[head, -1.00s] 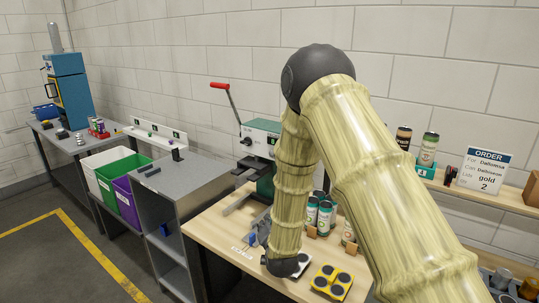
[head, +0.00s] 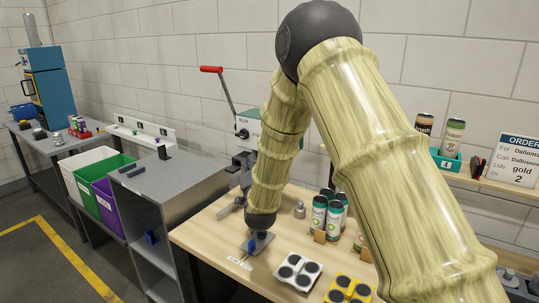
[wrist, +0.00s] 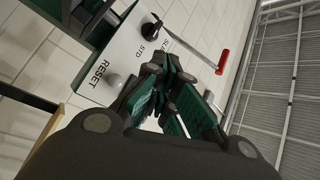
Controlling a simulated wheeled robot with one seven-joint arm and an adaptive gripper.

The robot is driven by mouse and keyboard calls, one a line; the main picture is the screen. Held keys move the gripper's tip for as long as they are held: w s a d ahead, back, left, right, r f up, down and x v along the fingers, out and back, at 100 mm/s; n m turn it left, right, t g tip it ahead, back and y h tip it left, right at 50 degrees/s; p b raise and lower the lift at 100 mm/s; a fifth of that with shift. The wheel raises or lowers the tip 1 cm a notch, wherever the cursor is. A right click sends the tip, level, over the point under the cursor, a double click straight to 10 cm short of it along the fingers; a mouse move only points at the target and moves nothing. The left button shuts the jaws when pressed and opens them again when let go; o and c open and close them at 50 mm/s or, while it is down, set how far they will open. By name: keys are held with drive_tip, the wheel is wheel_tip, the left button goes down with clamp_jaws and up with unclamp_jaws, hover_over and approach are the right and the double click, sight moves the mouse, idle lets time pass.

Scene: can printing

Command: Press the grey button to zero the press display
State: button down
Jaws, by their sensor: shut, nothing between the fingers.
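The press (head: 246,138) stands on the wooden bench in the head view, partly behind my arm. Its pale panel (wrist: 128,48) fills the upper left of the wrist view. A round grey button (wrist: 115,80) sits on it beside the word RESET. A black knob (wrist: 151,27) marked STD is farther up the panel. My gripper (wrist: 160,72) has its green-padded fingers together and empty, in front of the panel and to the right of the button in the picture. Contact with the button is not visible. The press display cannot be made out.
The press lever has a red handle (head: 211,69). On the bench are printed cans (head: 327,215), a white tray (head: 298,270) and a yellow tray (head: 348,291) with dark round pads. A grey shelf unit (head: 170,190) stands to the left.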

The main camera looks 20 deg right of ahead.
drive_tip(key=shift+w+a+f, duration=0.1)
drive_tip(key=shift+w+f, duration=0.05)
drive_tip(key=shift+w, duration=0.1)
drive_tip(key=w+d+p, duration=0.1)
drive_tip(key=w+d, duration=0.4)
drive_tip(key=d, duration=0.2)
drive_tip(key=shift+w, duration=0.2)
idle(0.4)
drive_tip(key=shift+w+d+b, duration=0.75)
drive_tip(key=shift+w+d, duration=0.05)
drive_tip(key=shift+d, duration=0.2)
idle(3.2)
drive_tip(key=shift+s+a, duration=0.15)
drive_tip(key=shift+s+a+b, duration=0.3)
drive_tip(key=shift+s+a, duration=0.4)
drive_tip(key=shift+a, duration=0.15)
